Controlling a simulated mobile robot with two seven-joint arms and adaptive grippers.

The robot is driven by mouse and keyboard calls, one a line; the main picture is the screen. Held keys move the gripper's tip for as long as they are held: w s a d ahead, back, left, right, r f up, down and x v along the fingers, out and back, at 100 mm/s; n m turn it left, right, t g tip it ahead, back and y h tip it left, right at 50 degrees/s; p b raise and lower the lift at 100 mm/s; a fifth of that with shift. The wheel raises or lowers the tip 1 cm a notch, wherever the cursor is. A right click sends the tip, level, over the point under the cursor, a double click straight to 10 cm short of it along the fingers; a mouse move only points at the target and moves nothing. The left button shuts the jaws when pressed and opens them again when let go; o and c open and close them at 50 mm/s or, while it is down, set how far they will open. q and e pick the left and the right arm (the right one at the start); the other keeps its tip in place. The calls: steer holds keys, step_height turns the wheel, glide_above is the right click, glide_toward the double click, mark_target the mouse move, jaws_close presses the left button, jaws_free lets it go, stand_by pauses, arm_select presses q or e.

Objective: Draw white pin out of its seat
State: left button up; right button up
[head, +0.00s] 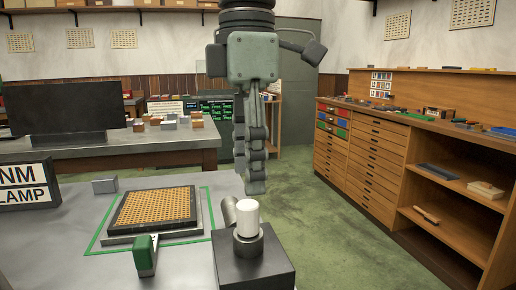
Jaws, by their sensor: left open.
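The white pin (247,216) stands upright in a dark round seat (249,244) on top of a dark block (262,271) at the front of the table. Its lower part is hidden inside the seat. My left gripper (253,187) points down above and slightly behind the pin. It is open and empty, and appears apart from the pin; its fingers are seen nearly edge-on. My right gripper is not in view.
A grey cylinder (229,211) leans beside the pin on its left. A tray of orange-yellow pieces (153,208) sits inside a green outline on the grey table (80,262). A green-handled tool (146,254) stands in front of it. A sign (27,184) stands at far left.

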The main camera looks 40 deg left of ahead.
mark_target(248, 204)
arm_select(q)
steer(key=shift+f, duration=3.2)
jaws_close()
